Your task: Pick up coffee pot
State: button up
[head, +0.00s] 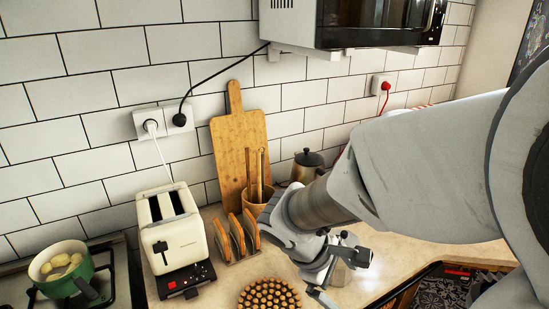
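The coffee pot (307,163) stands on the counter against the tiled wall, a metallic brown pot with a dark lid and knob. Its lower part is partly hidden behind my arm and the utensil holder. My gripper (323,297) is low in the picture, over the counter near its front, below and apart from the pot. It points down and away from the pot. Its fingers are small and partly cut by the bottom edge, so I cannot tell how far they are open. I see nothing clearly held.
A round mat (268,294) lies in front. A microwave (378,24) hangs above. A green pot (60,268) sits left.

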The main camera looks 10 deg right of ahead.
jog(key=w+a+f+n+t+h+p, duration=0.2)
jog(key=w+a+f+n+t+h, duration=0.35)
jog(key=w+f+n, duration=0.6)
jog(key=w+d+f+n, duration=0.1)
jog(key=w+d, duration=0.1)
jog(key=d, duration=0.2)
jog(key=w+d+f+n, duration=0.1)
jog(key=w+d, duration=0.1)
jog(key=d, duration=0.2)
jog(key=w+d+f+n+t, duration=0.1)
jog(key=w+d, duration=0.2)
jog(key=d, duration=0.2)
jog(key=shift+f, duration=0.2)
grip_shut()
